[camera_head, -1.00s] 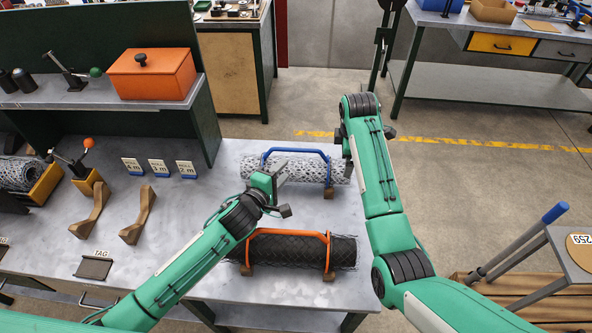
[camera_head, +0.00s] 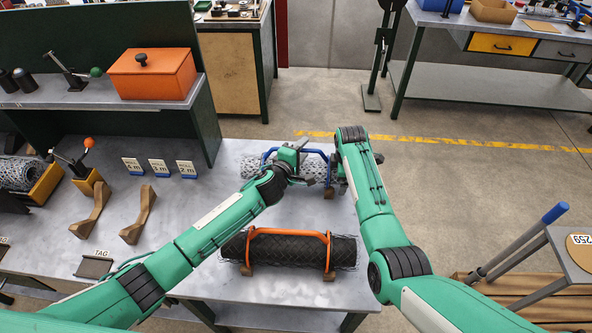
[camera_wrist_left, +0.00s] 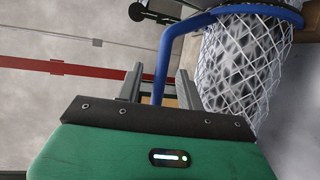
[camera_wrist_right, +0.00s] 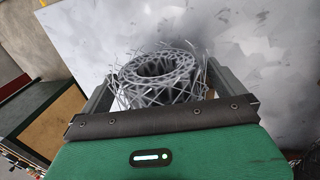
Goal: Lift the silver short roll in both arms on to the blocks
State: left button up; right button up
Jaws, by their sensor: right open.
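The silver short roll (camera_head: 255,166) is a mesh roll lying across the back of the table, with a blue frame (camera_head: 268,154) over it. My left gripper (camera_head: 296,157) is over the roll. In the left wrist view its open fingers (camera_wrist_left: 158,88) stand either side of a blue bar of the frame, with gaps visible. My right gripper (camera_head: 338,176) is at the roll's right end. In the right wrist view its open fingers (camera_wrist_right: 158,88) stand wide apart, with the roll's end (camera_wrist_right: 160,72) between and beyond them. Two curved wooden blocks (camera_head: 94,208) (camera_head: 139,215) stand at left.
A black roll (camera_head: 290,252) with an orange frame (camera_head: 288,232) lies nearer the front edge. Number cards (camera_head: 160,168), a TAG plate (camera_head: 95,266) and a shelf with an orange box (camera_head: 150,80) are at left. Bare tabletop lies between the blocks and the rolls.

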pick_arm(q)
grip_shut()
pick_arm(e)
jog(key=c, duration=1.7)
pick_arm(q)
jog(key=shift+r, duration=0.1)
pick_arm(e)
jog(key=shift+r, duration=0.15)
pick_arm(q)
jog(key=shift+r, duration=0.1)
pick_arm(e)
jog(key=shift+w+r, duration=0.1)
